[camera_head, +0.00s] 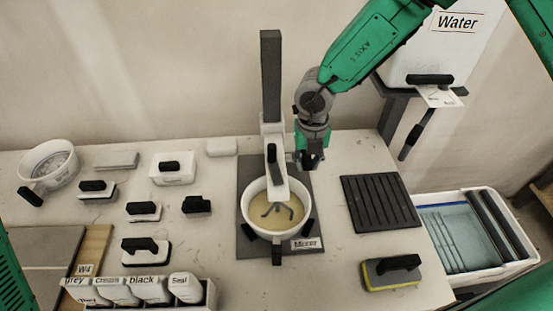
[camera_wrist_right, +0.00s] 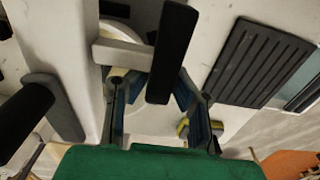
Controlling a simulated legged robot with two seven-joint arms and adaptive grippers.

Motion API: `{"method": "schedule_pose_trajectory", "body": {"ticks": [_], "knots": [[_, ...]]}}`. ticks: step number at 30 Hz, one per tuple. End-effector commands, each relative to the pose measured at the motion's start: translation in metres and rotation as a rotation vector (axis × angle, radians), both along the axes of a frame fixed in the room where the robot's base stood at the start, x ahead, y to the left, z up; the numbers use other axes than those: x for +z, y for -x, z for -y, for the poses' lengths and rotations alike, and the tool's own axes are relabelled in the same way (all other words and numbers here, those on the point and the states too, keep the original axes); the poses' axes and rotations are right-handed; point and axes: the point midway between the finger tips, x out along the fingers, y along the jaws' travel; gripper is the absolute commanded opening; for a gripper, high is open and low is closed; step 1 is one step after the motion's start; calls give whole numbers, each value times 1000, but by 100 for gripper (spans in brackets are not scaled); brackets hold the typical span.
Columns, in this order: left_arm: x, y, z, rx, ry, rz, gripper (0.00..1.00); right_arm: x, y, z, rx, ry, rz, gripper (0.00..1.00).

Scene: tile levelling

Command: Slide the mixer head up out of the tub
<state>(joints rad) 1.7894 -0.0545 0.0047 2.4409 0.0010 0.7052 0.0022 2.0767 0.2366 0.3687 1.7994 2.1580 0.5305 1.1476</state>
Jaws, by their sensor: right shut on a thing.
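The white mixer head (camera_head: 277,185) sits low on a dark upright column (camera_head: 271,75), with its dark paddle (camera_head: 278,209) inside the tub (camera_head: 246,217). The white tub holds tan mix and stands on the dark mixer base (camera_head: 250,247). My right gripper (camera_head: 308,160) is at the right side of the mixer head. In the right wrist view my right gripper (camera_wrist_right: 158,88) is shut on the black mixer handle (camera_wrist_right: 173,50), which lies between its fingers. The exact contact is partly hidden. My left gripper is out of view.
A dark ribbed mat (camera_head: 380,202) and a yellow-edged float (camera_head: 391,272) lie to the right. A water-filled tub (camera_head: 470,238) and a water tank (camera_head: 430,55) are beyond. Several black-handled tools and a bottle rack (camera_head: 150,305) are on the left.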

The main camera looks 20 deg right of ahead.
Motion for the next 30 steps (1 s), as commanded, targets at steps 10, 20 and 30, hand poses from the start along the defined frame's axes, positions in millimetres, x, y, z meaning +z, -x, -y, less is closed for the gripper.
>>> {"method": "schedule_pose_trajectory", "body": {"ticks": [10, 20, 30], "knots": [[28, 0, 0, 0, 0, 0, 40, 32, 0, 0, -1, 0, 1, 0], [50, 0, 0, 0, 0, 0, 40, 58, 0, 0, -1, -1, 1, 0], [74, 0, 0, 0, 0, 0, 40, 86, 0, 0, 0, -1, 0, 0]]}}
